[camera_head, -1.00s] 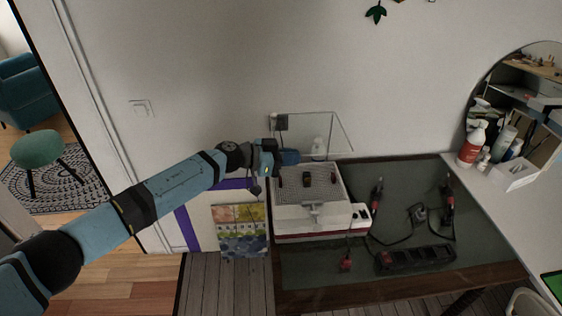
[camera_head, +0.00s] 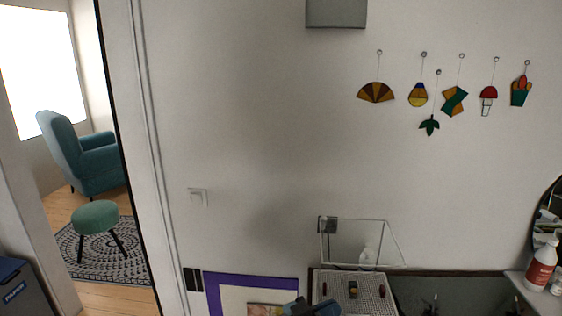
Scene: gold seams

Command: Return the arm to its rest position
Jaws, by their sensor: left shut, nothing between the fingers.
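My left gripper (camera_head: 316,308) shows only in part at the bottom edge of the head view, as a blue and dark shape. It is shut with nothing held. It appears in front of the lower left corner of a white grid-topped machine (camera_head: 372,304) on the workbench. Most of my left arm is below the picture. My right gripper is not in view.
A clear shield (camera_head: 362,243) rises behind the machine. The dark bench top (camera_head: 460,292) extends right, with a white and red bottle (camera_head: 541,264) beyond. A purple-bordered panel (camera_head: 250,283) is at the lower left. Stained-glass ornaments (camera_head: 454,101) hang on the wall.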

